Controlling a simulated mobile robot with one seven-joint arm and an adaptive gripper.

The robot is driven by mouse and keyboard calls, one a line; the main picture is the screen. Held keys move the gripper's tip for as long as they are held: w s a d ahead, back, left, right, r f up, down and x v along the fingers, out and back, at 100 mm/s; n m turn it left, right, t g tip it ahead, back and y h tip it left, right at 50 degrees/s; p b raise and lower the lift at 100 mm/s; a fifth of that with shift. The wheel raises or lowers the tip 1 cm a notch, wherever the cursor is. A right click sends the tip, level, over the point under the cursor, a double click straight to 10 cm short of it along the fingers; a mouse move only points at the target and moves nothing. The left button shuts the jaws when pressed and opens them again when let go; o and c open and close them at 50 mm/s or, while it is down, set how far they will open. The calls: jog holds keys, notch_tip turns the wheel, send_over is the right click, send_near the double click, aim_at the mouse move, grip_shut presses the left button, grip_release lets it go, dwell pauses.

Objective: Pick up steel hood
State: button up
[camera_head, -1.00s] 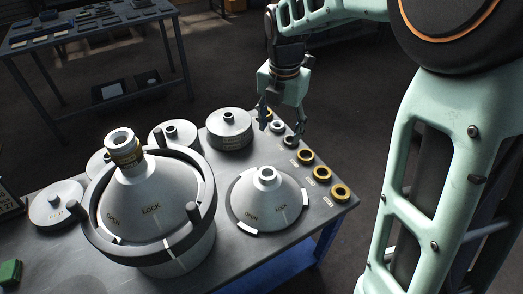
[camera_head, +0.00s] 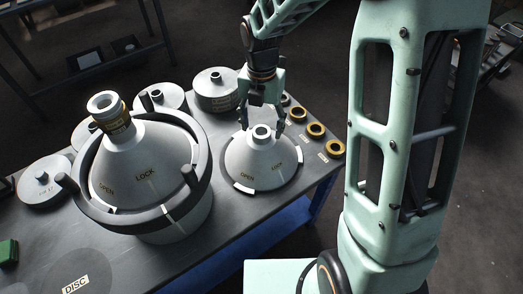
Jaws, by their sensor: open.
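A steel hood, a smooth grey cone (camera_head: 264,160) marked OPEN and LOCK with a short open neck on top, sits on the bench right of centre. A larger cone (camera_head: 140,165), also marked OPEN and LOCK, stands to its left inside a dark ring with handles. It has a brass-coloured collar on its neck. I cannot tell for certain which cone the task means. My gripper (camera_head: 262,120) points down at the smaller cone's neck, fingers spread and empty. One finger shows on each side of the neck; contact cannot be told.
Several grey lidded discs (camera_head: 217,90) stand behind the cones. A row of small gold and black rings (camera_head: 316,130) lines the bench's right edge. The bench top (camera_head: 110,252) has bare room at the front, with a DISC label. A green block (camera_head: 8,252) is at far left.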

notch_tip(320, 180, down, 2)
jog(key=shift+f, duration=0.15)
grip_shut()
dwell(0.5)
